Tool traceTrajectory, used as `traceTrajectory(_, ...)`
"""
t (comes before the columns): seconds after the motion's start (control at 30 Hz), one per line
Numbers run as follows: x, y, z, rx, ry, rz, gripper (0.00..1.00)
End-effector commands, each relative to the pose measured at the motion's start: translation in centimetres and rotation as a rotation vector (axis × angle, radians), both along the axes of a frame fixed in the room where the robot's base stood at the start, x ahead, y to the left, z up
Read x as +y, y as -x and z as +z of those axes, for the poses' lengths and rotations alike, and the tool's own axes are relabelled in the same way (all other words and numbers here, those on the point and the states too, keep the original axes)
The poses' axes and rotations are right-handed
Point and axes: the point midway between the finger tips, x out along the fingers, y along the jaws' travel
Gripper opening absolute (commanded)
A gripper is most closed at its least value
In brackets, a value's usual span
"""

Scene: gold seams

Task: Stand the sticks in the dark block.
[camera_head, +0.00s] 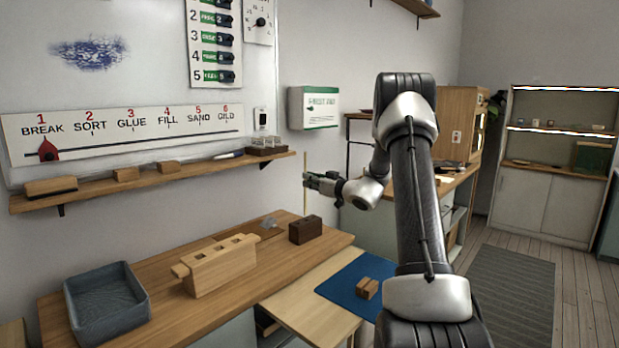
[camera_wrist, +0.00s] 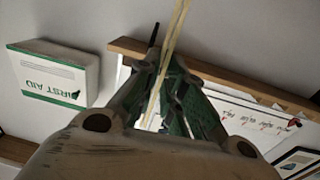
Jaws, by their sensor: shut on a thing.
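My gripper (camera_head: 306,180) is shut on a thin pale stick (camera_head: 305,198), held upright in the air in the head view. The stick (camera_wrist: 176,35) also shows between the fingers in the wrist view. The stick's lower end is just above and behind the dark block (camera_head: 305,229), or nearly so; the exact depth gap cannot be told. The dark block sits on the wooden bench top, near its right back corner. No other stick is clearly visible.
A pale wooden block with holes (camera_head: 218,264) stands on the bench (camera_head: 170,318), left of the dark block. A blue-grey tray (camera_head: 107,303) is at the far left. Small brown blocks (camera_head: 367,288) lie on a blue mat (camera_head: 343,292). A wall shelf (camera_head: 95,193) runs above.

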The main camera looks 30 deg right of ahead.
Motion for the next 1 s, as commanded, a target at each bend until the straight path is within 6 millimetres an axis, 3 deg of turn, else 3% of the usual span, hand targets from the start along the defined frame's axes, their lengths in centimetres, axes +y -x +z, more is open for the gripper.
traceTrajectory(0.17, 0.0, 0.0, -1.1, 0.000, 0.000, 0.001, 0.01)
traceTrajectory(1.0, 0.0, 0.0, -2.6, 0.000, 0.001, 0.000, 0.01)
